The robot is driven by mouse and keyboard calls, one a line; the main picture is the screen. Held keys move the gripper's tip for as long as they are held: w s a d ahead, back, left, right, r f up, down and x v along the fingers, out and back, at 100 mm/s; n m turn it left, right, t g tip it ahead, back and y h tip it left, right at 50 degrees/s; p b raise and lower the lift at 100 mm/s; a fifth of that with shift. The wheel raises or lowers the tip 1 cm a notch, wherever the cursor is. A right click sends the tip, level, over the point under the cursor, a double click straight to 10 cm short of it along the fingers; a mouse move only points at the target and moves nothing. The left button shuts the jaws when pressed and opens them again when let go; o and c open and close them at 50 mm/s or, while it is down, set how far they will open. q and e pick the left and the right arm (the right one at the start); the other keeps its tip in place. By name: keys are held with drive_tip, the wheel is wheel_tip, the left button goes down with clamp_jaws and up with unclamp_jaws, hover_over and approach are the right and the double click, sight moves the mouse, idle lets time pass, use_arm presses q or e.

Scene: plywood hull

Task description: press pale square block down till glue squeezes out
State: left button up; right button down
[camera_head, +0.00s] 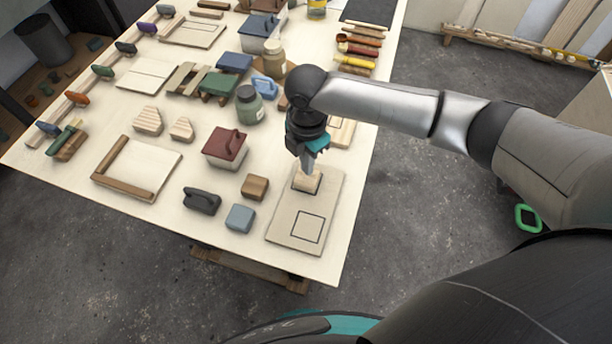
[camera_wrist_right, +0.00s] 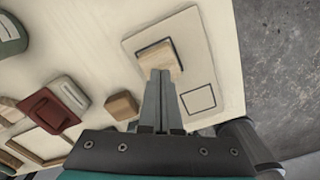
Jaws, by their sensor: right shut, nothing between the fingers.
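The pale square block (camera_head: 306,183) sits on a thin plywood board (camera_head: 282,232) near the table's right edge, over one of two drawn square outlines. My right gripper (camera_head: 307,171) is shut and points down, its fingertips at the block's top. In the right wrist view the block (camera_wrist_right: 158,57) shows just beyond the closed fingers (camera_wrist_right: 160,76), which hide part of it. The fingertips look in contact with it, though I cannot be sure. No squeezed-out glue can be made out. The board's other outline (camera_head: 307,227) is empty. My left gripper is not in view.
A brown block (camera_head: 255,187), a blue-grey block (camera_head: 240,218), a dark handled tool (camera_head: 202,200) and a red handled box (camera_head: 225,148) stand left of the board. A green-grey jar (camera_head: 249,105) stands behind. The table's front edge is close to the board.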

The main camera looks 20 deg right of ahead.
drive_tip(key=shift+f+b, duration=0.35)
drive_tip(key=shift+f, duration=0.55)
idle(0.5)
drive_tip(key=shift+s+f+p, duration=0.25)
drive_tip(key=shift+p, duration=0.1)
idle(2.0)
drive_tip(key=shift+r, duration=0.15)
drive_tip(key=r+p, duration=0.4)
drive_tip(key=shift+w, duration=0.2)
wheel_tip(320, 180, up, 3)
drive_tip(key=p, duration=0.4)
drive_tip(key=shift+r, duration=0.15)
idle(0.4)
